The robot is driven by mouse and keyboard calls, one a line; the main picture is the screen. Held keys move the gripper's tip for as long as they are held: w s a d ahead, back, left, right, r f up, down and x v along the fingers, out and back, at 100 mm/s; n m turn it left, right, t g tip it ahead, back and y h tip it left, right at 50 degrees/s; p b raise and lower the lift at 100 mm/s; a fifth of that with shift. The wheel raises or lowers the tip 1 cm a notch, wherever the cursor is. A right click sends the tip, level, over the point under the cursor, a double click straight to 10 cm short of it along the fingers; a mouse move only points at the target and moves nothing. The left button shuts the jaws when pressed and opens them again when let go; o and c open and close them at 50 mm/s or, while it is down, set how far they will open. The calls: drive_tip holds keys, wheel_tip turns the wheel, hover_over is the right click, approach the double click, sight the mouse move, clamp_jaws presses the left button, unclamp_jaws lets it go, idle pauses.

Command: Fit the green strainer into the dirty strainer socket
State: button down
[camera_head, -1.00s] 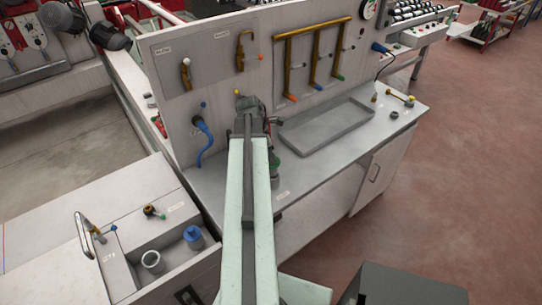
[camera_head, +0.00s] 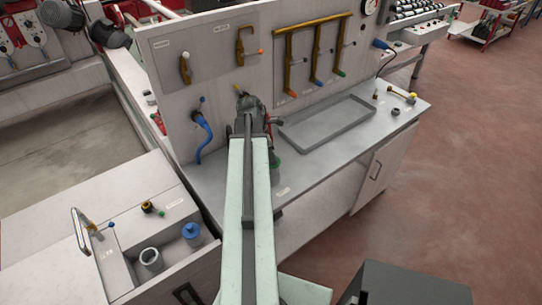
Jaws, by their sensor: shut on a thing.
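My gripper (camera_head: 272,147) is over the left part of the workbench counter, mostly hidden behind my own arm. It is shut on the green strainer (camera_head: 275,169), which shows only in part, just right of the arm. Whether the strainer touches the counter cannot be told. In the sink unit at lower left, an open grey round socket (camera_head: 151,259) is empty at the top. A blue strainer (camera_head: 192,233) sits to its right. The socket labels are too small to read. The gripper is well right of and beyond both.
A tap (camera_head: 79,226) stands at the sink's left edge. A shallow grey tray (camera_head: 330,123) lies on the counter right of my gripper. An upright panel (camera_head: 215,110) with pipes, valves and a blue hose (camera_head: 203,138) stands behind. The counter's front strip is clear.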

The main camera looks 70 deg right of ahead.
drive_tip(key=shift+f+b, duration=2.05)
drive_tip(key=shift+f, duration=0.15)
drive_tip(key=c, duration=1.1)
unclamp_jaws()
drive_tip(key=shift+r, duration=0.2)
drive_tip(key=p+v, duration=0.7)
drive_tip(key=shift+w+r+p, duration=0.1)
drive_tip(key=shift+r+p, duration=0.3)
drive_tip(key=shift+f, duration=0.15)
